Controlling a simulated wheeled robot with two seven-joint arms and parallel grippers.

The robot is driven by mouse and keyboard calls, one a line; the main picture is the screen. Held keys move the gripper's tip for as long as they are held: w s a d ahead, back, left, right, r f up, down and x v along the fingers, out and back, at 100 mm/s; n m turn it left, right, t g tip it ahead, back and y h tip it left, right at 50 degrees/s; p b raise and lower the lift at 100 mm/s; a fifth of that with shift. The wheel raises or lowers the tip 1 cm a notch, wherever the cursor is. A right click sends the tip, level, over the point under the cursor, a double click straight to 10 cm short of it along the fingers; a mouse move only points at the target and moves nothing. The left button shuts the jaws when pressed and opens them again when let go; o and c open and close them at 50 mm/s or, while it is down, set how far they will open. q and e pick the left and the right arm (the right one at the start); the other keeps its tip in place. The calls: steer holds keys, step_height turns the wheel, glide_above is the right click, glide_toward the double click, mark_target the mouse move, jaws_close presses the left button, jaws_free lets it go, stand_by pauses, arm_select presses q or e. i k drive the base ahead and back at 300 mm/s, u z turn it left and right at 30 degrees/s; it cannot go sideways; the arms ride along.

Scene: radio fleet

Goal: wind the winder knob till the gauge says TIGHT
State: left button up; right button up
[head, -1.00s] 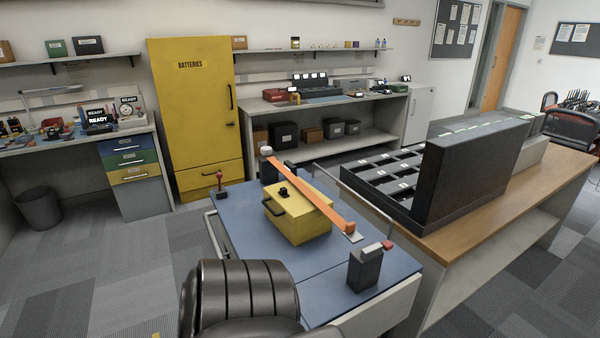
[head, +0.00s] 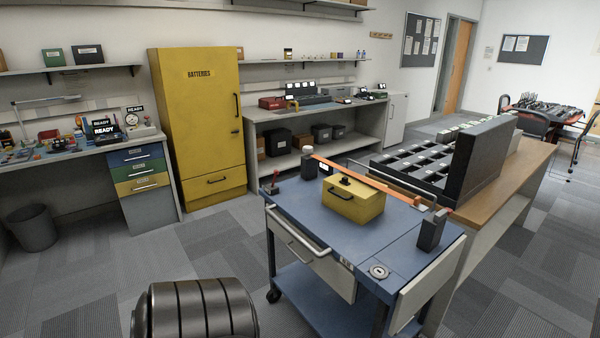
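A blue cart (head: 300,228) stands ahead of me with a yellow case (head: 354,203) on its top. An orange strap (head: 375,184) crosses above the case, from a dark post with a pale round top (head: 308,150) at the back left to a dark block (head: 432,230) at the front right. A small red-topped lever (head: 272,184) stands at the left edge. A round metal fitting (head: 379,271) is on the near right corner. I cannot tell for sure which part is the winder knob. No gauge reading is legible on the cart. Neither gripper shows.
A wooden table (head: 535,161) with a black slotted rack (head: 478,160) adjoins the cart's right. A yellow batteries cabinet (head: 198,120) and a workbench (head: 250,118) line the back wall. Carpet is clear left of the cart.

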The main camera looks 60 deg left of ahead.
mark_target(306, 149)
steer(key=k, duration=0.15)
steer(key=u, duration=1.75)
steer(key=i, duration=0.5)
steer(key=u, duration=1.3)
steer(key=i, duration=2.4)
steer(key=z, duration=2.9)
